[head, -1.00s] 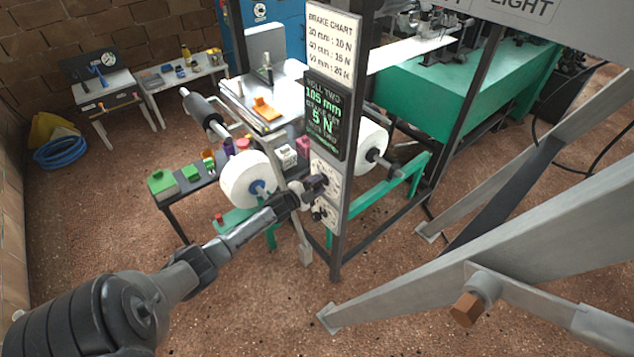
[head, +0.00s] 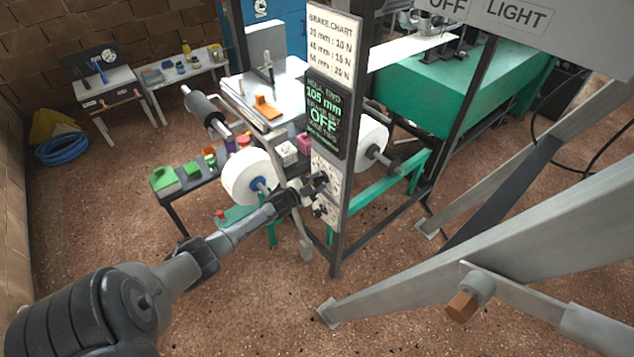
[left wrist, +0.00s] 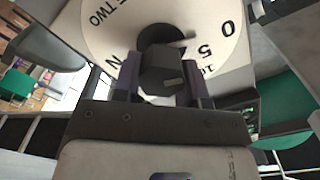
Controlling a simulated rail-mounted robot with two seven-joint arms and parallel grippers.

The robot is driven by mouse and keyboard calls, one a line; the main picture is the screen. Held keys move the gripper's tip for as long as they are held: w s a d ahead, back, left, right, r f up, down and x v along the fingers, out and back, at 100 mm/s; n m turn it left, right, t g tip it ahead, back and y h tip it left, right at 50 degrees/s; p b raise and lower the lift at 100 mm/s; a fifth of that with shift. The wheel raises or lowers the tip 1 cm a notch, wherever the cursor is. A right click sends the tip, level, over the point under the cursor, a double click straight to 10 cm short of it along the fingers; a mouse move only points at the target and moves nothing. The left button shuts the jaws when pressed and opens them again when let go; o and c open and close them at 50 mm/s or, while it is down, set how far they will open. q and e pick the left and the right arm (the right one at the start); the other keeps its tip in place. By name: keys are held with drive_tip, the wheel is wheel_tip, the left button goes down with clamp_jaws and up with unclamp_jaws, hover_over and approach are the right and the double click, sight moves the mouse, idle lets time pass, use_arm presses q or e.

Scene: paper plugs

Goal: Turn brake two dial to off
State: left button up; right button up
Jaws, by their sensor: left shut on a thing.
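The brake two dial is on the upright panel. In the left wrist view its round white plate (left wrist: 110,30) reads "E TWO", with 0, 5 and 10 at the right. Its dark knob (left wrist: 162,72) sits between the purple-grey fingers of my left gripper (left wrist: 165,88), which is shut on it. In the head view my left gripper (head: 312,187) is at the upper dial, covering part of it. The dark display (head: 323,115) above reads "105 mm" and "OFF" in green. My right gripper is not in view.
A second dial (head: 326,212) is just below on the same panel. A brake chart (head: 332,42) hangs above the display. White paper rolls (head: 245,177) stand left of and behind the panel. A dark post (head: 338,255) runs down to the floor.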

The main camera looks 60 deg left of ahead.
use_arm(q)
drive_tip(key=o, duration=0.9)
drive_tip(key=shift+s+d, duration=0.1)
drive_tip(key=shift+s, duration=0.35)
drive_tip(key=s+p, duration=0.1)
drive_tip(key=s, duration=0.3)
drive_tip(key=s+d+p, duration=0.1)
drive_tip(key=s, duration=0.3)
drive_tip(key=s+p, duration=0.1)
drive_tip(key=s, duration=0.3)
drive_tip(key=shift+s+d, duration=0.35)
drive_tip(key=shift+s, duration=0.05)
